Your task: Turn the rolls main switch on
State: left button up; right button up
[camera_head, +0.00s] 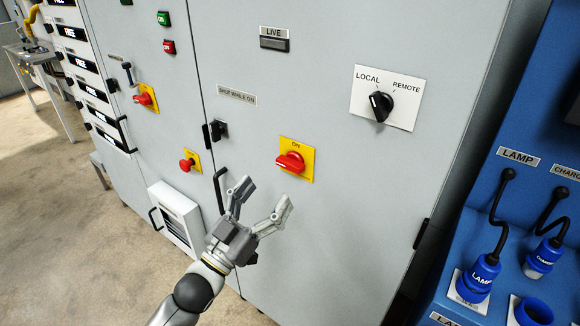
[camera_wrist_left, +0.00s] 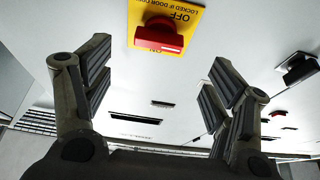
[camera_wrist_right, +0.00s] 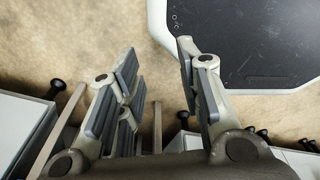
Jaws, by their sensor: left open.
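A red rotary switch on a yellow plate (camera_head: 291,162) is on the grey cabinet door, with ON printed above it. Its red handle (camera_wrist_left: 160,36) also shows in the left wrist view, between and beyond the fingertips. That view shows OFF and ON upside down on the plate. I cannot read a name saying which switch is the rolls main switch. A second red switch on yellow (camera_head: 144,98) is at upper left. My left gripper (camera_head: 265,197) is open and empty, just below the first switch, not touching it. My right gripper (camera_wrist_right: 157,50) is open and empty over the floor.
A black LOCAL/REMOTE knob (camera_head: 381,105) is right of the switch. A red button on yellow (camera_head: 189,163) and a black door handle (camera_head: 220,188) are to the left. A blue panel with plugs (camera_head: 478,278) stands at right. Brown floor is open at lower left.

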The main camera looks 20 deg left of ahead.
aim_at(287, 168)
pick_arm(q)
jog(key=p+x, duration=0.1)
jog(key=x, duration=0.5)
jog(key=shift+d+r, duration=0.1)
jog(key=shift+d, duration=0.05)
jog(key=shift+w+d+r+p, duration=0.1)
jog(key=shift+w+p, duration=0.1)
jog(key=shift+w, duration=0.2)
jog(key=shift+w+d+r+p, duration=0.1)
jog(key=shift+w+d+p, duration=0.05)
jog(key=shift+w, duration=0.25)
pick_arm(e)
jog(key=shift+w+d+r, duration=0.1)
jog(key=shift+d+r, duration=0.2)
jog(key=shift+r, duration=0.25)
jog(key=shift+d+r, duration=0.3)
jog(key=shift+r, duration=0.25)
pick_arm(q)
jog(key=c, duration=1)
